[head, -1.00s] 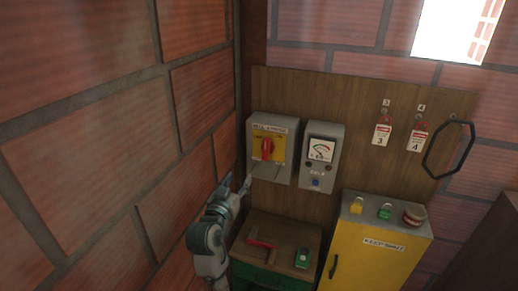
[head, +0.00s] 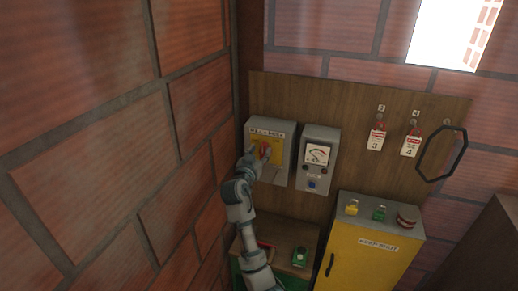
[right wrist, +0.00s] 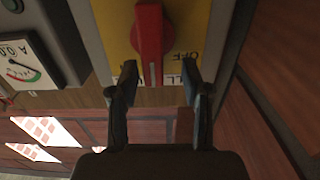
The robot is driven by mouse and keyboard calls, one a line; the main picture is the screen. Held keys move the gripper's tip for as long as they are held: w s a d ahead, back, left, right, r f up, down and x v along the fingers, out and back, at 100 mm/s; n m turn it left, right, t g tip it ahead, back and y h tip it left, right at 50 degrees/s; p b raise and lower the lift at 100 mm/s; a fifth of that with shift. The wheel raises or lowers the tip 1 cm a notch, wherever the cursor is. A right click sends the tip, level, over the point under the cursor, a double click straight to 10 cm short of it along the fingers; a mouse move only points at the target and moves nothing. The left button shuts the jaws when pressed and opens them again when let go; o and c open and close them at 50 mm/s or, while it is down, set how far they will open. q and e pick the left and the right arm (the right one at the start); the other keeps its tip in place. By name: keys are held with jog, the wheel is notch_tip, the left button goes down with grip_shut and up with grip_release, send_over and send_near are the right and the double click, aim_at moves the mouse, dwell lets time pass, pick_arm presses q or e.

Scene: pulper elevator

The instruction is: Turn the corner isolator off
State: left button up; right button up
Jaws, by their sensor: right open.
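The corner isolator (head: 286,133) is a grey box with a yellow face on the wooden board, close to the brick corner. Its red knob (head: 265,150) is partly hidden by my right gripper (head: 256,160). In the right wrist view the red knob (right wrist: 149,42) has a white line at its lower end, and an OFF label shows to its right. My right gripper (right wrist: 157,80) is open, with its fingertips on either side of the knob's lower end. I cannot tell whether they touch it. My left gripper is not in view.
A meter box (head: 318,160) is right of the isolator and reads about zero in the wrist view (right wrist: 22,62). A yellow cabinet (head: 365,255) carries padlocks (head: 379,214). Tags (head: 376,139) hang above. The brick wall (head: 90,150) is close on the left.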

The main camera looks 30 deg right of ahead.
jog(key=shift+w+d+f, duration=0.15)
jog(key=shift+w+d, duration=0.05)
jog(key=shift+d, duration=1)
jog(key=shift+a, duration=0.55)
grip_shut()
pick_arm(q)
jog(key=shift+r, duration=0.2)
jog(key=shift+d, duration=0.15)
pick_arm(e)
jog(key=shift+d, duration=0.1)
